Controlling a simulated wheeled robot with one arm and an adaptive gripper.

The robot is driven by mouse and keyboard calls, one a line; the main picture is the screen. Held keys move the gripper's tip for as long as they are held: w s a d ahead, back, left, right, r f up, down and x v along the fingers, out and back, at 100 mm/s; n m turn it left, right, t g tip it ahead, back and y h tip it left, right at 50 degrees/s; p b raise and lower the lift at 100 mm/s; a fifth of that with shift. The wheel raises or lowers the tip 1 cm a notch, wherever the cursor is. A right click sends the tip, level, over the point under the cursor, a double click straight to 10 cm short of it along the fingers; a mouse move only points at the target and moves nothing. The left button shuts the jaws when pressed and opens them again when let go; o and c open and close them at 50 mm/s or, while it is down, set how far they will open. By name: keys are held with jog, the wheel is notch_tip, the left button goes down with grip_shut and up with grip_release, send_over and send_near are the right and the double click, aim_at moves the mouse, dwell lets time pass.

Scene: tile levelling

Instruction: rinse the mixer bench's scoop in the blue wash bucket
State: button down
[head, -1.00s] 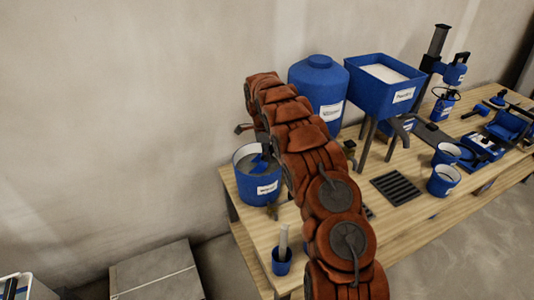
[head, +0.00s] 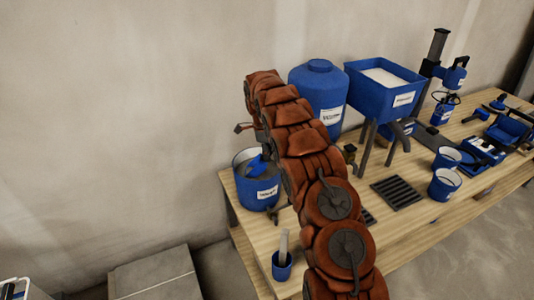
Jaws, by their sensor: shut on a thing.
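The blue wash bucket (head: 259,193) stands at the left end of the bench, with a white label on its front and grey liquid inside. The blue scoop (head: 258,165) is tilted in the bucket's mouth, its lower part over or in the liquid; I cannot tell how deep. My gripper (head: 263,139) is above the bucket's back right rim, largely hidden behind my orange-brown arm. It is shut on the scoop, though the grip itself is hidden.
A blue barrel (head: 319,88) and a blue hopper (head: 385,93) on legs stand behind and right of my arm. A small blue cup (head: 282,267) with a pale stick is at the front edge. A dark grate (head: 398,192) and two buckets lie right.

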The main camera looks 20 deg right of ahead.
jog(key=shift+f+b, duration=0.4)
jog(key=shift+f, duration=0.65)
jog(key=shift+r, duration=0.2)
jog(key=shift+r, duration=1.25)
jog(key=shift+f, duration=0.15)
jog(key=shift+f+b, duration=0.8)
jog(key=shift+f, duration=0.5)
jog(key=shift+r, duration=0.1)
